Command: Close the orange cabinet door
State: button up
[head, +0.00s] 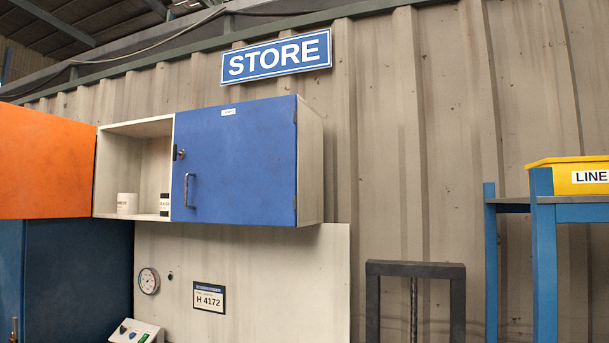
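The orange cabinet door (45,168) is at the left edge of the head view and is cut off there. It stands open, swung out to the left from the left side of the wall cabinet's open compartment (140,165). A white cup or can (127,203) stands inside on the compartment floor, and a second labelled white item (164,204) is partly hidden behind the blue door's edge. The blue door (235,160), with a metal handle and a lock, is shut on the right compartment. No handle shows on the orange door. My gripper is not in view.
A dark blue cabinet (75,275) stands below the orange door. A gauge (148,281) and a control box (136,332) are below the wall cabinet. A dark metal frame (415,270) and a blue rack (545,255) with a yellow bin (570,178) stand to the right.

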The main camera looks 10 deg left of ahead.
aim_at(47, 160)
jog(key=i+j+u, duration=0.1)
jog(key=u, duration=1.1)
